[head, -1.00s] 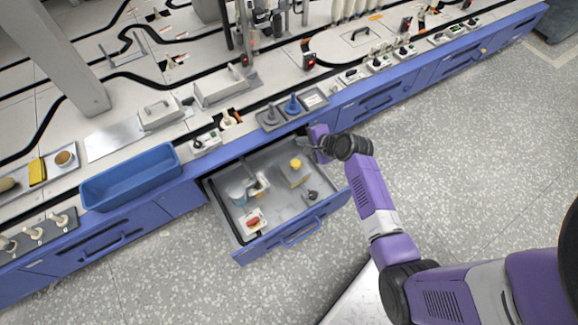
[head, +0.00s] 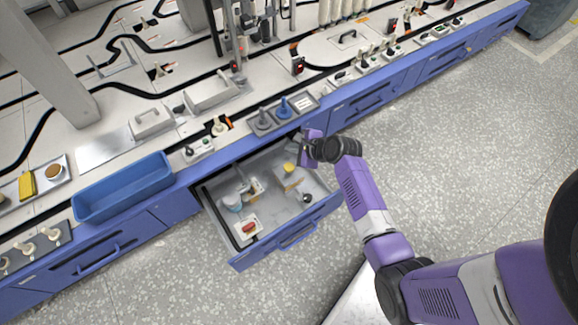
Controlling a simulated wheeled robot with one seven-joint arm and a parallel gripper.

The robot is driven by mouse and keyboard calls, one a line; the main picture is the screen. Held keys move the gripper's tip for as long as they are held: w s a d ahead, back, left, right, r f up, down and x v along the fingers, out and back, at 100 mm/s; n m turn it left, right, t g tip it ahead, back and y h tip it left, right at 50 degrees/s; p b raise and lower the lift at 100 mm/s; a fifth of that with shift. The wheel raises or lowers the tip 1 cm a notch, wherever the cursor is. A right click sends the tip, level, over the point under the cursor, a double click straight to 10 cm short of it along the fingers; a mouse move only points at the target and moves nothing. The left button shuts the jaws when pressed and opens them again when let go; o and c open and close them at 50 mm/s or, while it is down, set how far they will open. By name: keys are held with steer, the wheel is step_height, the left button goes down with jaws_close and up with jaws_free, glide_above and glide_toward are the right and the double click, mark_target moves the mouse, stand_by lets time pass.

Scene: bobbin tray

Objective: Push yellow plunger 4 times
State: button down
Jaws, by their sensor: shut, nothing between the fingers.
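The yellow plunger (head: 288,167) is a small yellow cap on top of a pale box (head: 289,180) in the open drawer (head: 262,206), near its back right. My gripper (head: 299,148) is above the drawer's back right corner, just beyond and a little right of the plunger in the picture. The fingertips are small and dark, and the jaws look shut and empty. I see a gap between gripper and plunger in the picture, but their heights are hard to compare.
The drawer also holds a box with a red switch (head: 249,227), a pale cylinder (head: 232,202) and a dark knob (head: 306,198). A tray with grey and blue pegs (head: 285,112) stands on the counter behind. A blue bin (head: 122,187) is at the left. The floor in front is clear.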

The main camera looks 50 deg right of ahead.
steer(key=b, duration=0.7)
glide_above(288, 165)
steer(key=s, duration=0.2)
step_height(288, 165, down, 7)
steer(key=shift+w+a+r, duration=0.1)
steer(key=shift+f+b, duration=0.45)
steer(key=shift+f, duration=0.5)
steer(key=shift+f, duration=0.2)
stand_by(0.5)
steer(key=shift+f, duration=0.2)
steer(key=shift+f+b, duration=0.6)
steer(key=shift+f, duration=0.45)
stand_by(1.1)
steer(key=shift+r, duration=0.15)
steer(key=shift+r+p, duration=1.3)
steer(key=shift+p, duration=0.3)
step_height(288, 165, up, 5)
steer(key=p, duration=0.5)
steer(key=shift+p, duration=0.35)
